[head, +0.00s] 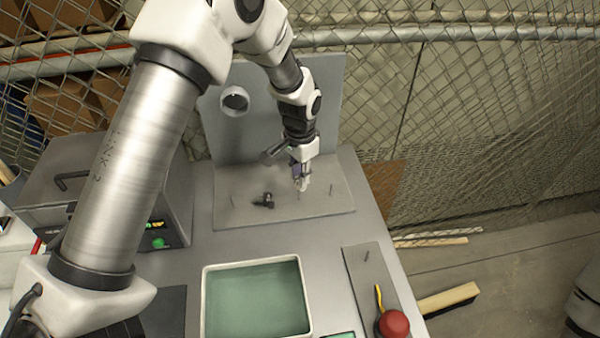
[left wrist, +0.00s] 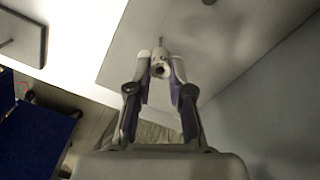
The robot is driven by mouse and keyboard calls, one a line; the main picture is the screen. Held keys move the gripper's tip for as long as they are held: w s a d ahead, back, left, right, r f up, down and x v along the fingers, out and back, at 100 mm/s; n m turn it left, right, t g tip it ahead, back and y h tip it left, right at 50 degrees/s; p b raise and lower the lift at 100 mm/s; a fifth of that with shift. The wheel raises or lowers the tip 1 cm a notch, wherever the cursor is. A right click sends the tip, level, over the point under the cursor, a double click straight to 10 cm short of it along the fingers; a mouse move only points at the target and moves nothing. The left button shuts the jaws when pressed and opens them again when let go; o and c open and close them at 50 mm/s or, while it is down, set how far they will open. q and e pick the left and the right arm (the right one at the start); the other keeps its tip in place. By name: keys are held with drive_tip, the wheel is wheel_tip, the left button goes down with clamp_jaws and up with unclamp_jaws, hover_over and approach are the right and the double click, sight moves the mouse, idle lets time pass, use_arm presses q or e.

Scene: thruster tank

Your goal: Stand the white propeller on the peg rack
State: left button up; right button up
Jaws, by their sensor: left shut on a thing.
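My left gripper (head: 302,175) is shut on the white propeller (head: 304,185), held over the grey base plate of the peg rack (head: 235,212). In the left wrist view the white propeller (left wrist: 160,68), with a dark hole in its hub, sits between the fingertips of my left gripper (left wrist: 161,62). A thin peg (head: 299,196) shows just below the propeller; whether they touch I cannot tell. Another thin peg (head: 331,188) stands bare to the right. A black propeller (head: 264,200) is on the plate to the left. My right gripper is not in view.
An upright grey panel (head: 325,95) with a round white fitting (head: 234,100) stands behind the plate. A tank of greenish water (head: 256,300) is in front. A red button (head: 393,324) is at front right. A grey box (head: 175,205) with green lights is at left.

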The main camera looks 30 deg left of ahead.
use_arm(q)
drive_tip(key=shift+f+b, duration=0.75)
drive_tip(key=shift+f, duration=1.6)
idle(1.1)
drive_tip(key=o, duration=0.9)
wheel_tip(320, 180, up, 8)
drive_tip(key=p, duration=0.6)
drive_tip(key=shift+p, duration=0.35)
